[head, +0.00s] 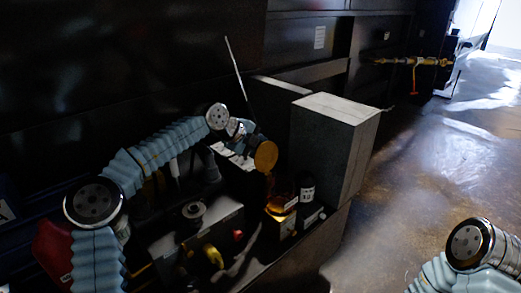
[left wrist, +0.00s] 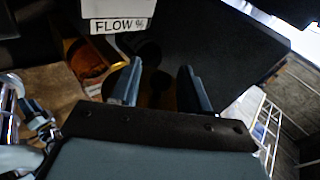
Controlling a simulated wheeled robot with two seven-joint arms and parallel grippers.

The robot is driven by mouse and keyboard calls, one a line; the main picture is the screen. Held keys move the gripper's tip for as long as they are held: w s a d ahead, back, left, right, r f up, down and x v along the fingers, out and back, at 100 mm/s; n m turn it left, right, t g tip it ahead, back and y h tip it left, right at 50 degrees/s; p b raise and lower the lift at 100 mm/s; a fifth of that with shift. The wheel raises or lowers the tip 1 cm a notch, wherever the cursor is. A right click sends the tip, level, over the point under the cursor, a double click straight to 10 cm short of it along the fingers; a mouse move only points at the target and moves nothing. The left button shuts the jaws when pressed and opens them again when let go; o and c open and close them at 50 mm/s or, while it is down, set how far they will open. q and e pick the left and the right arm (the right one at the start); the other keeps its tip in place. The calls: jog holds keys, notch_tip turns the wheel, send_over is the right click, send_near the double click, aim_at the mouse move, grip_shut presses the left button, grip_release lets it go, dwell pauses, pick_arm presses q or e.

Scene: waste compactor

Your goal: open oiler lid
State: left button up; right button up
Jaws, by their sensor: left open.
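The oiler (head: 281,204) is an amber, glass-like vessel on top of the dark machine housing. A round orange-yellow disc (head: 265,155), which looks like its lid, stands steeply tilted above it. My left gripper (left wrist: 158,78) is open, with its two fingers apart in the left wrist view. A dim brownish round surface (left wrist: 156,92) shows between and behind the fingers; I cannot tell whether they touch it. In the head view the left gripper is dark and partly hidden beside the disc. Amber glass (left wrist: 86,58) also shows in the left wrist view. My right gripper is out of view.
A tall grey box (head: 330,145) stands right behind the oiler. A dark cylinder (head: 307,188) is beside the oiler. A white FLOW label (left wrist: 118,26) shows in the left wrist view. A yellow lever (head: 213,256) is nearer. Open floor (head: 420,190) lies right.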

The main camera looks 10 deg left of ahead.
pick_arm(q)
jog(key=v, duration=1.3)
jog(key=shift+r, duration=0.3)
jog(key=shift+s+a, duration=0.1)
